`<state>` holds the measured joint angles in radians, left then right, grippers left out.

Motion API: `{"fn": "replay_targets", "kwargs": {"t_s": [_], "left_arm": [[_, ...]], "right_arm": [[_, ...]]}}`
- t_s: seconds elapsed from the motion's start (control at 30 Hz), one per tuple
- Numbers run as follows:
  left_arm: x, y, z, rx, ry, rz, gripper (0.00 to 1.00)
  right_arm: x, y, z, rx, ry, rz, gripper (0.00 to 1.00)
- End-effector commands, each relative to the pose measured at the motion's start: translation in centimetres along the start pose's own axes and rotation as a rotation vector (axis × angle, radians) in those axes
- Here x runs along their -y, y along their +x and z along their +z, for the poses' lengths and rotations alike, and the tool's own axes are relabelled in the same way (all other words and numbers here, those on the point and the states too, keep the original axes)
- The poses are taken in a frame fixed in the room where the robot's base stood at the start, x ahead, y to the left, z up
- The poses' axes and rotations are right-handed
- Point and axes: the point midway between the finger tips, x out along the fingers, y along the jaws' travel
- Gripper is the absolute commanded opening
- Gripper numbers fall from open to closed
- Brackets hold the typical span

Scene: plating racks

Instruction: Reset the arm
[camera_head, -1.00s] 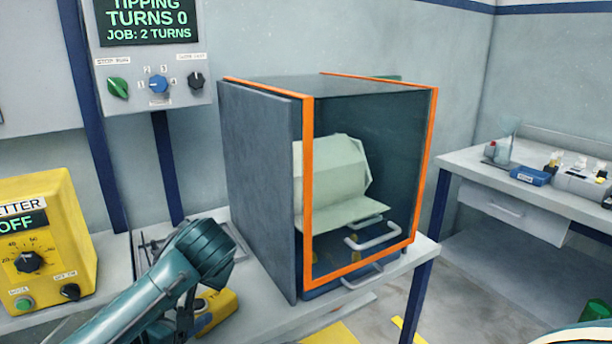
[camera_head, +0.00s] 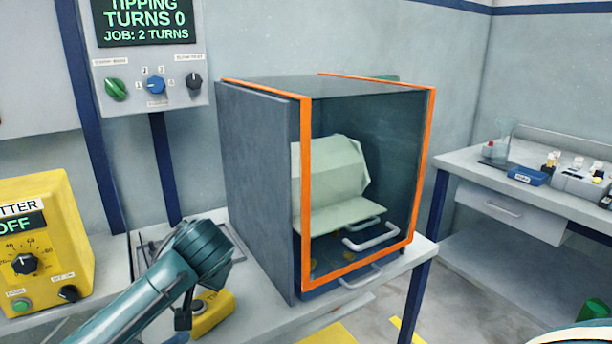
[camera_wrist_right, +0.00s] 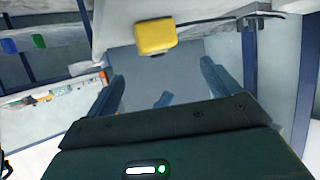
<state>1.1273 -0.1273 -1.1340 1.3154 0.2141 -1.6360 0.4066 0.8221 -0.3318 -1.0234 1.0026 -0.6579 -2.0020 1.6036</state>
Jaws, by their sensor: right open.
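A teal arm link of mine (camera_head: 195,262) rises from the lower left in the head view, in front of the bench; its fingers do not show clearly there. In the right wrist view my right gripper (camera_wrist_right: 162,72) has its two teal fingers wide apart with nothing between them. A yellow box (camera_wrist_right: 155,37) on a pale surface lies beyond the fingertips.
A dark cabinet with an orange-edged clear front (camera_head: 306,200) stands on the bench, a pale drum (camera_head: 330,170) inside. A yellow control box (camera_head: 45,240) is at left, a small yellow box (camera_head: 212,312) beside my arm. A side bench (camera_head: 500,165) is at right.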

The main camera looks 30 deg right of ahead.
Motion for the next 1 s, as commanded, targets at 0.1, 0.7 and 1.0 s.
{"fn": "replay_targets", "kwargs": {"t_s": [0.1, 0.7, 1.0], "left_arm": [[0.0, 0.0, 0.0, 0.000, 0.000, 0.000, 0.00], [-0.1, 0.1, 0.1, 0.003, 0.001, 0.001, 0.00], [-0.1, 0.1, 0.1, 0.003, 0.000, 0.000, 0.00]], "right_arm": [[0.0, -0.9, 0.1, 0.003, -0.001, 0.000, 0.88], [0.2, -1.3, -0.3, -0.002, 0.006, -0.010, 0.88], [0.0, 3.3, -0.3, -0.006, 0.001, 0.002, 0.88]]}}
